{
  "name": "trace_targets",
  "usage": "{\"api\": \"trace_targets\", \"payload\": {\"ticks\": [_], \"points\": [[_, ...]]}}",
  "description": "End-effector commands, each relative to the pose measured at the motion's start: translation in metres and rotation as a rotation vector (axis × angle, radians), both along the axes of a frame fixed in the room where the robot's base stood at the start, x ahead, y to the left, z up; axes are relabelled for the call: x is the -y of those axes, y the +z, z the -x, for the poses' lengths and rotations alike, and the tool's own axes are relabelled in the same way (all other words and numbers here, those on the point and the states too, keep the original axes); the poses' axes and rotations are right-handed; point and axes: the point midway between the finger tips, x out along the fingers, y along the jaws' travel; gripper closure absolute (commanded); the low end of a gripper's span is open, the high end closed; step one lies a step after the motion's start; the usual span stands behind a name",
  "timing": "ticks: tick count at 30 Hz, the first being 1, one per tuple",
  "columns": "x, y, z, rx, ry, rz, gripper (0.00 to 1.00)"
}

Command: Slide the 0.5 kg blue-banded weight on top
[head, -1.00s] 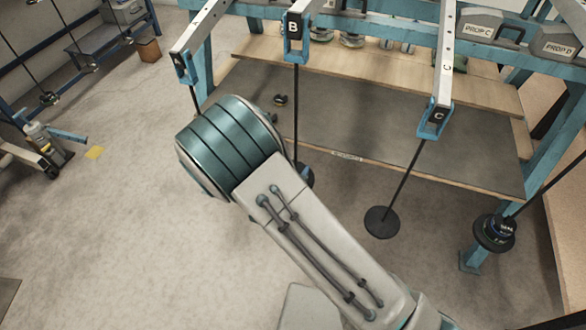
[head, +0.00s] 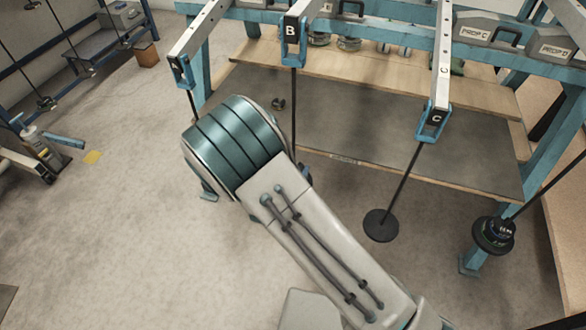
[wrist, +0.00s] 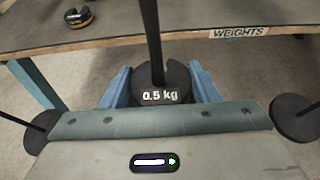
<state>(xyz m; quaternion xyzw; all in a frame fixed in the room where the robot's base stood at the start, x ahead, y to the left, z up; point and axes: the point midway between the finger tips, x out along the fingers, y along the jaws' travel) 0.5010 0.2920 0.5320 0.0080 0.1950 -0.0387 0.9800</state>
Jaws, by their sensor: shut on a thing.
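The 0.5 kg weight (wrist: 177,92) is a black disc with white lettering in the wrist view; no blue band is clearly visible on it. My gripper (wrist: 162,88) is shut on it, with a blue finger on each side. A thin dark rod comes down to the weight's middle and appears to stand in its slot. In the head view this seems to be the rod under lever B (head: 291,30); its lower end is hidden behind my arm. Whether the weight rests on anything below cannot be seen.
Hanger C's base disc (head: 380,225) hangs bare to the right. A stacked hanger (head: 493,235) is farther right. The bench (head: 400,140) stands behind, with a small dark weight (head: 278,104) on it. Another rod's disc (wrist: 296,118) shows at right in the wrist view.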

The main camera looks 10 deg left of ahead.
Motion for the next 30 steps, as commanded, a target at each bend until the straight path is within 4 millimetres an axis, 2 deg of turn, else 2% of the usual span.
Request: {"api": "trace_targets", "payload": {"ticks": [28,29,30], "points": [[-0.0002,-0.0075,-0.0004,0.003,0.000,-0.001,0.75],[-0.0002,-0.0075,-0.0004,0.003,0.000,-0.001,0.40],[-0.0002,-0.0075,-0.0004,0.003,0.000,-0.001,0.29]]}}
